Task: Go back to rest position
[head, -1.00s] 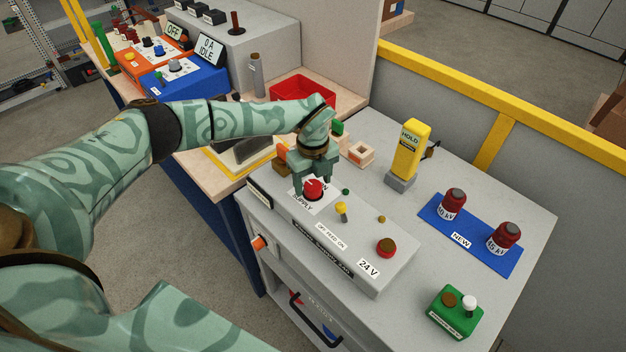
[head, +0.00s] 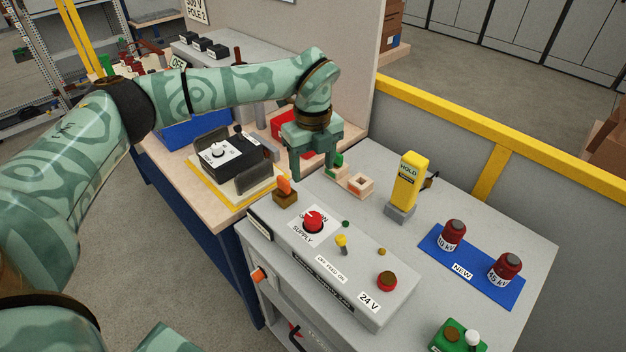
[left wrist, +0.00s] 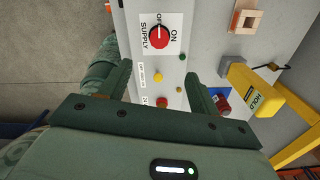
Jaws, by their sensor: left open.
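My left gripper (head: 313,178) is open and empty. It hangs in the air above and behind the grey supply panel (head: 372,292), pointing down. The red supply knob (head: 313,222) sits on its white ON/OFF label, clear of the fingers. In the left wrist view the knob (left wrist: 159,37) lies beyond the open fingers (left wrist: 158,78), and its white mark points towards OFF. My right gripper is not in view.
A yellow HOLD block (head: 407,182) stands right of the gripper, and a small wooden frame (head: 359,185) is close by. A blue mat (head: 477,276) holds two red parts. An orange-topped block (head: 285,192) and a black device (head: 217,155) are to the left.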

